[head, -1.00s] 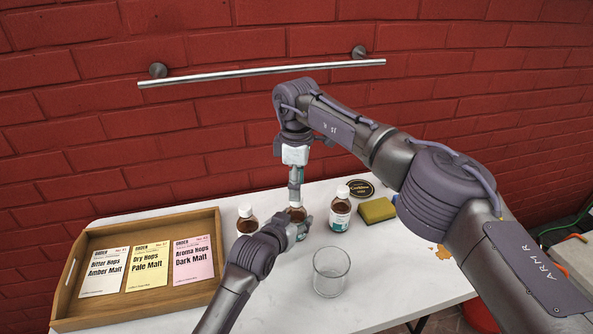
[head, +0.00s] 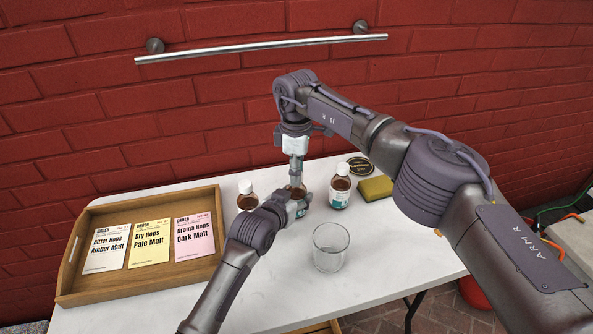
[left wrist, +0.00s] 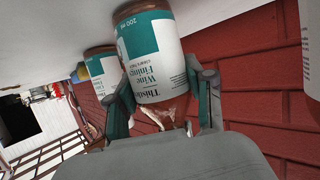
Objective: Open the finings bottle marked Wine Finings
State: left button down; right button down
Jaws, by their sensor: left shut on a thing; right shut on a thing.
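The Wine Finings bottle (left wrist: 152,60) is brown with a teal and white label. It fills the middle of the left wrist view, its label upside down there. My left gripper (left wrist: 165,105) is shut around it, one finger on each side. In the head view the bottle (head: 297,190) is mostly hidden between my two grippers. My left gripper (head: 298,203) holds it from the front. My right gripper (head: 296,182) points straight down from above and is shut at the bottle's top. The cap is hidden by its fingers.
Similar white-capped bottles stand close by on the left (head: 247,197) and right (head: 340,188). An empty glass (head: 330,247) stands in front. A yellow-green sponge (head: 375,189), a round dark coaster (head: 360,167) and a wooden tray (head: 66,292) with order cards flank them.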

jog(key=n, duration=0.6)
jog(key=shift+n, duration=0.4)
jog(key=n, duration=0.8)
jog(key=shift+r, duration=0.1)
jog(key=n, duration=0.8)
jog(key=shift+n, duration=0.3)
jog(key=n, duration=1.2)
jog(key=shift+n, duration=0.3)
jog(key=n, duration=1.8)
jog(key=shift+r, duration=0.1)
jog(key=shift+r, duration=0.15)
